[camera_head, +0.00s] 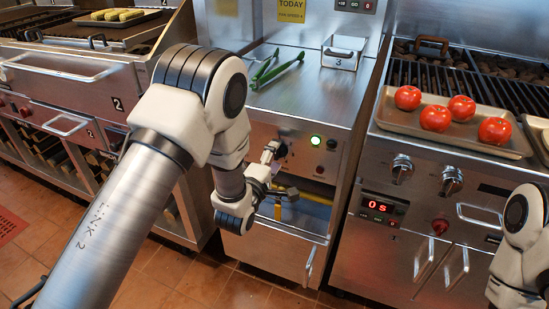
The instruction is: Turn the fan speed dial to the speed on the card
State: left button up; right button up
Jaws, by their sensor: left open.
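The yellow card (291,10) is on the upright steel panel at the top, reading TODAY with a smaller line about the fan. A dark round dial (281,150) is on the front panel of the middle unit, partly hidden by my gripper. My left gripper (273,151) is open, with its fingertips at the dial. I cannot tell whether they touch it. The dial's marks are hidden or too small to read. My right arm shows at the right edge, its gripper out of view.
Green tongs (276,70) lie on the counter above. An open recess lies below the dial.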

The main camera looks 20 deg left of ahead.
pick_arm(q)
jog(key=shift+w, duration=0.1)
jog(key=shift+c, duration=0.4)
jog(key=c, duration=1.1)
